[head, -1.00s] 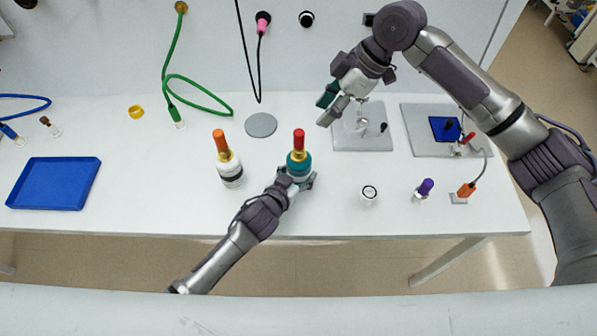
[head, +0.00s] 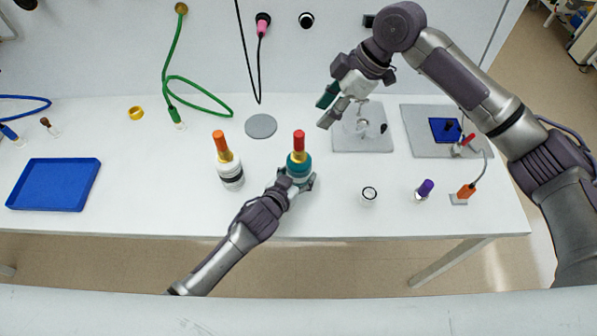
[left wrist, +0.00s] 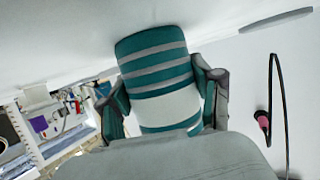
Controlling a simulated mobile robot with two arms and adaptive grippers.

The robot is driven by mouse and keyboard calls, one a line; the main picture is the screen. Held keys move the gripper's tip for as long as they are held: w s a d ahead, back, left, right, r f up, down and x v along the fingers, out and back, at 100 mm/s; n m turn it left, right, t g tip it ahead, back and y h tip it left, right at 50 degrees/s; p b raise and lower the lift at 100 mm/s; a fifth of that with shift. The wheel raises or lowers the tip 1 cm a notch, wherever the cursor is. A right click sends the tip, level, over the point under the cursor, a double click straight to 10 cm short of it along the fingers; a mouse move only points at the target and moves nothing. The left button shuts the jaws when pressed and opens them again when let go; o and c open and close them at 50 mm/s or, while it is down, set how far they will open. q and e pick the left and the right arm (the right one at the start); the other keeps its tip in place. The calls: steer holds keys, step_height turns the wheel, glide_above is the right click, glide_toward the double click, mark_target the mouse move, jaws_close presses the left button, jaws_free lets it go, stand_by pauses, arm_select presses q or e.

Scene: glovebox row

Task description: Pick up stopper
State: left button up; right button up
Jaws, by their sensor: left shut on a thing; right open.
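My left gripper (head: 298,183) is shut around the lower part of a teal bottle (head: 299,165) with a brass neck and red tip. In the left wrist view the bottle (left wrist: 160,82) shows teal and grey bands between both fingers. My right gripper (head: 328,107) is open and empty, left of and above a clear glass vessel (head: 362,126) on a grey plate (head: 350,144). A small black piece (head: 383,128), possibly the stopper, lies on that plate right of the glass. A purple-topped vial (head: 425,188) stands further right. I cannot tell for certain which piece is the stopper.
An orange-tipped white bottle (head: 230,172) stands left of the held bottle. A small open jar (head: 369,195) stands to the right. A blue tray (head: 55,185) lies at far left, a grey disc (head: 261,125) at the back. A green cable (head: 190,85) hangs behind.

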mark_target(299, 133)
steer(key=shift+o, duration=0.4)
steer(key=shift+a+r+m+h, duration=0.2)
steer(key=shift+a+m+h, duration=0.1)
steer(key=shift+a+m, duration=0.2)
steer(key=a+m+h, duration=0.1)
steer(key=m, duration=0.1)
steer(key=a+r+m+h, duration=0.2)
steer(key=m, duration=0.1)
steer(key=shift+s+a+m+h, duration=0.25)
steer(key=shift+a+m+h, duration=0.05)
steer(key=shift+h, duration=0.1)
steer(key=f, duration=0.1)
steer(key=f+m+h, duration=0.1)
steer(key=f, duration=0.1)
steer(key=f+m, duration=0.1)
steer(key=f, duration=0.1)
steer(key=shift+a+f, duration=0.1)
steer(key=shift+a, duration=0.2)
steer(key=f, duration=0.5)
steer(key=shift+w+a+f, duration=0.2)
steer(key=shift+w+f, duration=0.05)
steer(key=shift+f, duration=0.05)
steer(key=shift+c, duration=0.2)
jaws_close()
